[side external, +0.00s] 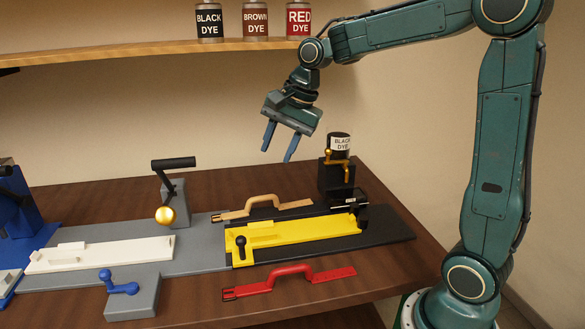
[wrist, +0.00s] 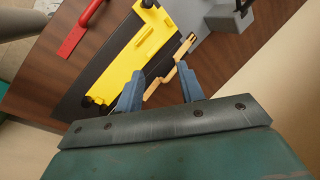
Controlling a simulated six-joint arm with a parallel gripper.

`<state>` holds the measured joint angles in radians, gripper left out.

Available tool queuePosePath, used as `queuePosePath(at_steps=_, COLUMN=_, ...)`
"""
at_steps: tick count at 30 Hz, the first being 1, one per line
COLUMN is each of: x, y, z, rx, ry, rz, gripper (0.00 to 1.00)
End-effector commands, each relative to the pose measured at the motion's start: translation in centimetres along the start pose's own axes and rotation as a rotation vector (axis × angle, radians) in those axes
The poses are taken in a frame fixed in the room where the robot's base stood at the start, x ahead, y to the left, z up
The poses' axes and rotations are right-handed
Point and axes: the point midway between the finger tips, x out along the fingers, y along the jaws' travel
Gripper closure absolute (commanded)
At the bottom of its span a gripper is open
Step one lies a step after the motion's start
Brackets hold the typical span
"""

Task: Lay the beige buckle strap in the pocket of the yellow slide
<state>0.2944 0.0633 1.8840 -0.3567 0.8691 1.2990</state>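The beige buckle strap (side external: 262,207) lies behind the yellow slide, with a raised handle-like loop in its middle. The yellow slide (side external: 305,231) sits on a black base at the right of the bench, with a black knob at its left end. My gripper (side external: 277,157) is in the air above and behind the strap, with its two blue fingers apart and nothing between them. In the wrist view, the strap (wrist: 183,78) shows beyond and between the open fingers (wrist: 158,84), and the yellow slide (wrist: 128,60) lies to their left.
A red strap (side external: 290,281) lies in front of the black base (side external: 385,237). A black dye bottle (side external: 339,146) on a black stand rises behind the slide's right end. A white slide (side external: 100,254), a lever with a gold ball (side external: 166,214) and a blue-handled clamp (side external: 119,286) are at left.

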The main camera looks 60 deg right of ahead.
Motion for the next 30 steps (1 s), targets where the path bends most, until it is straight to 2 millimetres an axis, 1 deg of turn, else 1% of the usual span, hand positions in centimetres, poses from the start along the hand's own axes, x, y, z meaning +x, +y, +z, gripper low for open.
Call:
queuePosePath(at_steps=1, x=-0.9, y=0.7, z=1.1, rx=-0.066, ry=0.011, rz=-0.006, gripper=0.62)
queuePosePath(at_steps=6, x=-3.2, y=3.4, z=4.1, rx=-0.301, ry=0.048, rz=-0.014, gripper=0.62)
queuePosePath(at_steps=11, x=-4.8, y=6.4, z=6.5, rx=-0.518, ry=0.084, rz=-0.016, gripper=0.62)
queuePosePath(at_steps=15, x=-5.9, y=9.3, z=8.4, rx=-0.707, ry=0.115, rz=-0.014, gripper=0.62)
queuePosePath(at_steps=20, x=-6.5, y=12.9, z=10.0, rx=-0.921, ry=0.150, rz=-0.008, gripper=0.62)
queuePosePath(at_steps=24, x=-6.7, y=15.8, z=11.1, rx=-1.096, ry=0.179, rz=0.001, gripper=0.62)
queuePosePath(at_steps=27, x=-6.6, y=17.5, z=11.5, rx=-1.193, ry=0.195, rz=0.008, gripper=0.62)
queuePosePath(at_steps=30, x=-6.5, y=18.7, z=11.7, rx=-1.261, ry=0.206, rz=0.013, gripper=0.62)
